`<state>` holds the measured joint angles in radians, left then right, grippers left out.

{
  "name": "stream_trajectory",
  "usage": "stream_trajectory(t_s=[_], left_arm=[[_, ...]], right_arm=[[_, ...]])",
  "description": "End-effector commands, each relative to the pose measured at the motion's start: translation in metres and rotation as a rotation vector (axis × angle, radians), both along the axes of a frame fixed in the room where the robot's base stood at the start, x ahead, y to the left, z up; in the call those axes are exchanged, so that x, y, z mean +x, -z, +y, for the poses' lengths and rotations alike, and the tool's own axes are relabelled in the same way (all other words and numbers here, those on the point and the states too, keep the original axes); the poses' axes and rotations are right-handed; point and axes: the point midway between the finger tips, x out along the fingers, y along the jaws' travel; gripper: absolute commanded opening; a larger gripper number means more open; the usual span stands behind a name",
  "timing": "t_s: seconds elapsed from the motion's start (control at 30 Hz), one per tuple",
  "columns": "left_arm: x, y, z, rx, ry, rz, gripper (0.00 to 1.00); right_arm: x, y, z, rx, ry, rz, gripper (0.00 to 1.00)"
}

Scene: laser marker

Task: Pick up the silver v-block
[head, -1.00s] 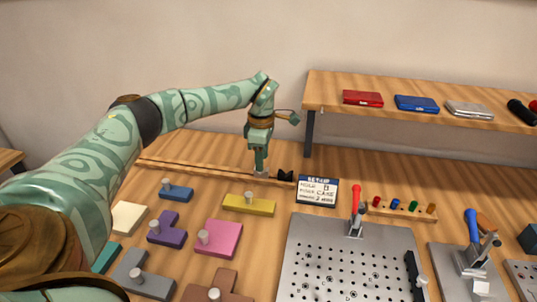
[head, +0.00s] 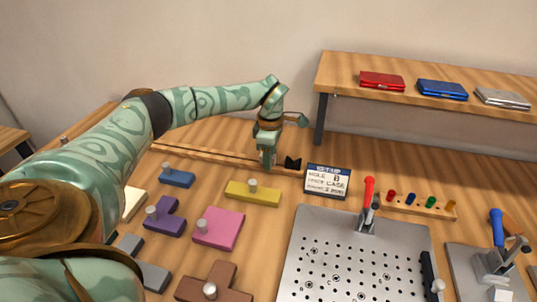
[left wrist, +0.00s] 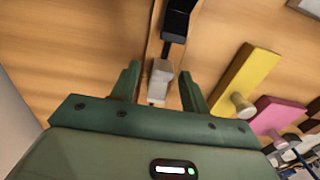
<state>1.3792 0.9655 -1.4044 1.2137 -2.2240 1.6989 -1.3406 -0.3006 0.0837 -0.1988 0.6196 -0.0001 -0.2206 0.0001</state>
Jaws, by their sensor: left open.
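The silver v-block (left wrist: 160,75) stands on the wooden ledge, between the two fingers of my left gripper (left wrist: 160,88) in the left wrist view. A small gap shows on each side of it, so the fingers look apart from it. In the head view my left gripper (head: 267,160) points down at the ledge, open, and largely hides the silver v-block. A black v-block (head: 293,163) sits close to the right of the gripper; it also shows in the left wrist view (left wrist: 178,20). My right gripper is not in view.
A small sign (head: 328,182) stands right of the black v-block. A yellow piece (head: 253,194) and other coloured pieces with pegs lie in front. A perforated metal plate (head: 305,225) lies at front right. A raised shelf (head: 340,80) stands behind right.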

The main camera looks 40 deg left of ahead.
Motion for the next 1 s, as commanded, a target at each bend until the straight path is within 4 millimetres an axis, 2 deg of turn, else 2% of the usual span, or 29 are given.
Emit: stream_trajectory(t_s=[0.03,0.1,0.2,0.57,0.67,0.9,1.0], left_arm=[[0.0,-0.001,0.0,0.0,0.0,0.0,0.43],[0.0,-0.001,0.0,0.0,0.0,0.0,0.23],[0.0,-0.001,0.0,0.0,0.0,0.0,0.0],[0.0,-0.004,0.0,-0.001,0.0,0.0,0.0],[0.0,-0.011,0.0,-0.001,0.0,-0.003,0.0],[0.0,-0.043,-0.001,0.0,0.0,-0.004,0.0],[-0.012,-0.04,-0.019,0.0,0.006,0.0,0.0]], right_arm=[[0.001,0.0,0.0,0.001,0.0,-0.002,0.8],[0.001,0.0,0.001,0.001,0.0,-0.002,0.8],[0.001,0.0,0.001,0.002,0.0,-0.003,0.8],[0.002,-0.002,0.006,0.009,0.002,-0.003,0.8],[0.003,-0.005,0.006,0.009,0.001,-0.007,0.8],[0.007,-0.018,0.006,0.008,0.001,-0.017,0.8],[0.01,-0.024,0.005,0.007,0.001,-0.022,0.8]])
